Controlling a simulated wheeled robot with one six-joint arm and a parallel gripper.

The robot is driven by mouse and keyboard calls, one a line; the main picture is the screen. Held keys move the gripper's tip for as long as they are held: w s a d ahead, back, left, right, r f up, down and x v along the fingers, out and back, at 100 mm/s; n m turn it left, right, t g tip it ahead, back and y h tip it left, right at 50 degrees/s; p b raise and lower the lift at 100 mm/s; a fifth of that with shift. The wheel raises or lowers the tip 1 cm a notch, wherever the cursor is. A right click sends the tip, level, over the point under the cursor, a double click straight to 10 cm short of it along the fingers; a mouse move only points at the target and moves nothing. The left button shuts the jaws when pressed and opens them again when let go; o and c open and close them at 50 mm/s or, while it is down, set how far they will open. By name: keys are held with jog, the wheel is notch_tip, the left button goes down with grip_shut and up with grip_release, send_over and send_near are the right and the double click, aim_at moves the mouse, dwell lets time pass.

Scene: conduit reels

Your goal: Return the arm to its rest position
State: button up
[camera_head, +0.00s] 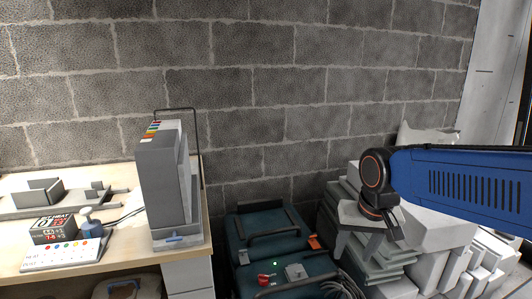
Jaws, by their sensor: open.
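My blue arm (460,180) reaches in from the right edge, roughly level, with a dark, orange-ringed wrist joint at its end.
A wooden bench (120,185) at left bears a tall grey machine (160,185), a button panel (65,256) and grey fixtures. The teal case (290,245) stands between bench and stack, with a red item (264,279) and cables. A grey block wall (240,90) closes off the back.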

jog(key=s+d+f+t, duration=0.1)
jog(key=s+d, duration=0.3)
jog(key=s, duration=0.3)
jog(key=s+d+f+n+t, duration=0.1)
jog(key=s+d+f, duration=0.1)
jog(key=s, duration=0.4)
jog(key=shift+s+d+f+h, duration=0.3)
jog(key=shift+s+d, duration=0.05)
jog(key=shift+d, duration=0.5)
